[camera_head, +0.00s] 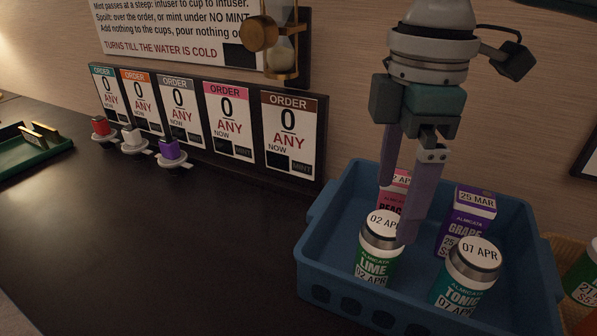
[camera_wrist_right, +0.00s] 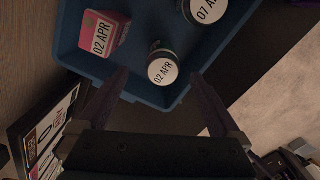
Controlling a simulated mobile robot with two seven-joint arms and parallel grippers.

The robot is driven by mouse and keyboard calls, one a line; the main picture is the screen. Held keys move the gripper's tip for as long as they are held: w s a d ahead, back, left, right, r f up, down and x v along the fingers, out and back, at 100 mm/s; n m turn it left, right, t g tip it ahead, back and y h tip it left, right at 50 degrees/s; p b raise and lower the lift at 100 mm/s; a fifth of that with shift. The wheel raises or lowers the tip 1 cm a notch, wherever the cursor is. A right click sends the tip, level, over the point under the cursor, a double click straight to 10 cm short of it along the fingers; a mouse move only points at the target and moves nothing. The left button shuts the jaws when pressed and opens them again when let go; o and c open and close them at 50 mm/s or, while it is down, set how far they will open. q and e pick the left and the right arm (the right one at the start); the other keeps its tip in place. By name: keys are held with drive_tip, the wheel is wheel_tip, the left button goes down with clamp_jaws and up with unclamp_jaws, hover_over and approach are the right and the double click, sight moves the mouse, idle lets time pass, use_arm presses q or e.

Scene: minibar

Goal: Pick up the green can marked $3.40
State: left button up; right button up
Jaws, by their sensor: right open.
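A green can labelled LIME (camera_head: 375,262), lid dated 02 APR, stands upright in the blue crate; its lid also shows in the right wrist view (camera_wrist_right: 162,71). A green can labelled TONIC (camera_head: 462,280), lid dated 07 APR, stands to its right and shows at the top of the wrist view (camera_wrist_right: 203,10). I can read no $3.40 mark on either. My right gripper (camera_head: 397,212) is open, pointing down above the LIME can, and one finger hides part of its lid. In the wrist view the LIME lid lies between the fingertips (camera_wrist_right: 160,76). My left gripper is not in view.
The blue crate (camera_head: 318,240) also holds a pink carton (camera_head: 400,178) and a purple GRAPE carton (camera_head: 474,203). A basket with another green can (camera_head: 583,278) is at the right edge. Order cards (camera_head: 290,135) stand behind the counter.

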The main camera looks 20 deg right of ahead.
sight(390, 220)
wheel_tip(390, 220, down, 4)
drive_tip(key=shift+f+b, duration=0.2)
drive_tip(key=shift+b, duration=0.3)
drive_tip(key=f, duration=0.1)
drive_tip(key=f+b, duration=0.1)
drive_tip(key=f, duration=0.3)
drive_tip(key=shift+s+a+f, duration=0.15)
drive_tip(key=shift+a, duration=0.1)
drive_tip(key=c, duration=0.8)
clamp_jaws()
